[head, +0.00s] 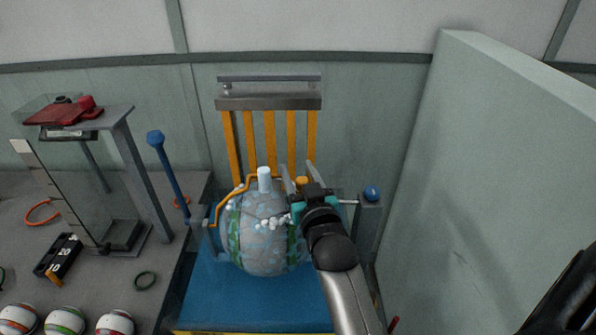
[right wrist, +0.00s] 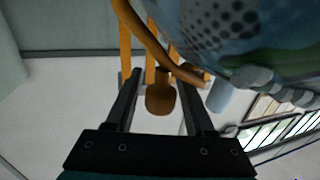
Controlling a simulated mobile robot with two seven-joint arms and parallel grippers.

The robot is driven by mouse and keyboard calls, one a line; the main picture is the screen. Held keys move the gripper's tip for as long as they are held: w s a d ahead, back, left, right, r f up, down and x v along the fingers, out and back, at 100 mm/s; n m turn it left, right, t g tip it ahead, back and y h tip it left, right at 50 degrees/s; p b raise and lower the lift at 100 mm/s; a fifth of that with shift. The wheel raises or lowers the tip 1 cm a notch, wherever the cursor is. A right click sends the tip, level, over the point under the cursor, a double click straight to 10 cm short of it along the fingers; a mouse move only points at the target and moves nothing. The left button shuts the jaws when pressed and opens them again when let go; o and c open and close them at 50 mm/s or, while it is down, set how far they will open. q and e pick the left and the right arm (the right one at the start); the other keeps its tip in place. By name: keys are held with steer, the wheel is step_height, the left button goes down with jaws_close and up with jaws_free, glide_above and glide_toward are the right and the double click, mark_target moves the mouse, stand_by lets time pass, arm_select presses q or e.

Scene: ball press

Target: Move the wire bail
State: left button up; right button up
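The orange wire bail (head: 228,199) arches over the upper side of a large grey, green and blue patterned ball (head: 262,232). Its orange knob (head: 302,181) sits near the top right of the ball. My right gripper (head: 298,173) is at this knob, with its fingers pointing up and away. In the right wrist view the knob (right wrist: 160,97) lies between the two open fingers, with a gap on each side. The bail's wire (right wrist: 142,33) runs on past the ball (right wrist: 235,35). The bail's right side is hidden behind my gripper. My left gripper is not in view.
The ball rests on a blue base (head: 250,300) before orange upright bars (head: 269,145). A blue-topped rod (head: 168,165) and a grey stand (head: 130,160) are at left. A pale partition (head: 480,170) closes off the right. Striped balls (head: 65,321) lie at the lower left.

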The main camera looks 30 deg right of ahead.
jaws_close()
stand_by(1.1)
